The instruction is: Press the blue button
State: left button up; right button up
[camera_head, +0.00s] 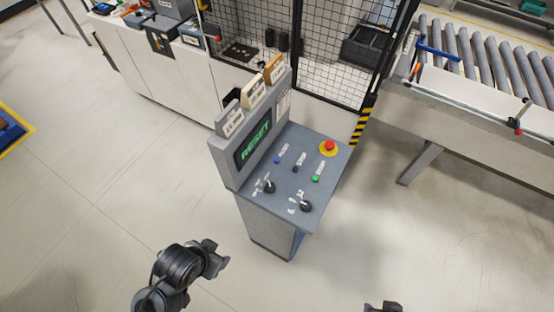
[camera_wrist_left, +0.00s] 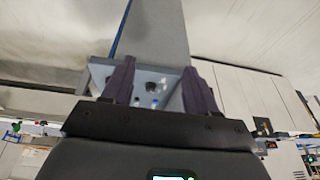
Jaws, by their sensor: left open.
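The blue button (camera_head: 277,160) is a small round button on the sloping top of a grey control console (camera_head: 265,222), near its screen and beside a white label. My left gripper (camera_head: 220,259) is in front of the console at its lower left, apart from it and well away from the button. In the left wrist view the two dark fingers (camera_wrist_left: 159,88) are spread with nothing between them; the console panel shows beyond, tiny and blurred. My right gripper (camera_head: 384,308) barely shows at the bottom edge, mostly cut off.
The raised screen (camera_head: 254,141) reads RESET. A mesh fence and roller conveyor (camera_head: 480,65) stand behind. Floor in front is clear.

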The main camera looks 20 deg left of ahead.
pick_arm(q)
grip_shut()
dwell(1.5)
